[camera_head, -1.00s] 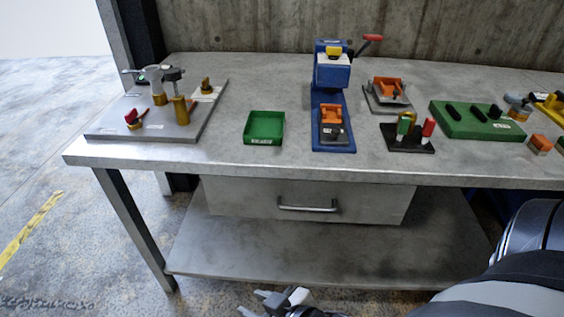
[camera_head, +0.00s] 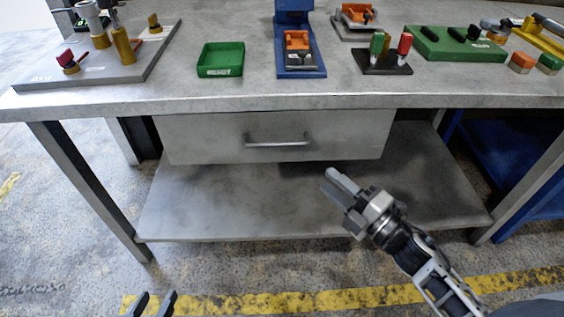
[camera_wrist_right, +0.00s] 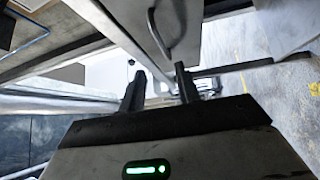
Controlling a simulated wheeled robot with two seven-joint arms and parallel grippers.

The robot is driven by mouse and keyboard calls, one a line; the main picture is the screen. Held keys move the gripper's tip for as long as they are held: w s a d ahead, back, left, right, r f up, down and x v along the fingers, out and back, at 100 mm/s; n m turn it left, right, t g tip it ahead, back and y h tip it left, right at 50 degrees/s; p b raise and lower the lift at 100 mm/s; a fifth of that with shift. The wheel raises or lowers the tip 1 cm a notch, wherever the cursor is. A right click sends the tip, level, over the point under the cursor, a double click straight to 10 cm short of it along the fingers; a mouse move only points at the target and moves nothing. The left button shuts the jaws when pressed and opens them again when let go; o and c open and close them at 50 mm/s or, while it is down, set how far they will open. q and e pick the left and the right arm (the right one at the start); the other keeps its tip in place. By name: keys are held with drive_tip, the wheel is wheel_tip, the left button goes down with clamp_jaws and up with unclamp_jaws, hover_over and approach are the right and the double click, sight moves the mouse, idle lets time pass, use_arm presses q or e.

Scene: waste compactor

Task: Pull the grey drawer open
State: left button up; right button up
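The grey drawer (camera_head: 215,142) is under the workbench top and looks shut. Its metal bar handle (camera_head: 277,142) is on the middle of its front. My right gripper (camera_head: 329,180) is below and to the right of the handle, apart from it, with empty fingers spread. In the right wrist view the drawer (camera_wrist_right: 192,25) and its handle (camera_wrist_right: 163,35) show ahead of the open fingertips (camera_wrist_right: 158,70). My left gripper (camera_head: 155,294) shows only as two dark, separated fingertips at the bottom edge, low and left of the drawer, holding nothing visible.
The workbench top (camera_head: 380,97) overhangs the drawer, and a lower shelf (camera_head: 225,205) lies beneath it. Bench legs (camera_head: 85,185) stand on either side. A green tray (camera_head: 220,60), a blue press (camera_head: 301,68) and other fixtures are on top. The floor in front is open.

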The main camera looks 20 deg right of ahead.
sight(278, 145)
drive_tip(key=w+a+n, duration=0.1)
drive_tip(key=w+a, duration=0.1)
drive_tip(key=w, duration=0.2)
drive_tip(key=w+a+r+n+y, duration=0.1)
drive_tip(key=w+a, duration=0.2)
drive_tip(key=w, duration=0.2)
drive_tip(key=w+a+n, duration=0.1)
drive_tip(key=w+a, duration=0.1)
drive_tip(key=w, duration=0.2)
drive_tip(key=shift+w+a+r+g+y, duration=0.25)
drive_tip(key=shift+w+r+g+y, duration=0.05)
drive_tip(key=shift+w+y, duration=0.1)
clamp_jaws()
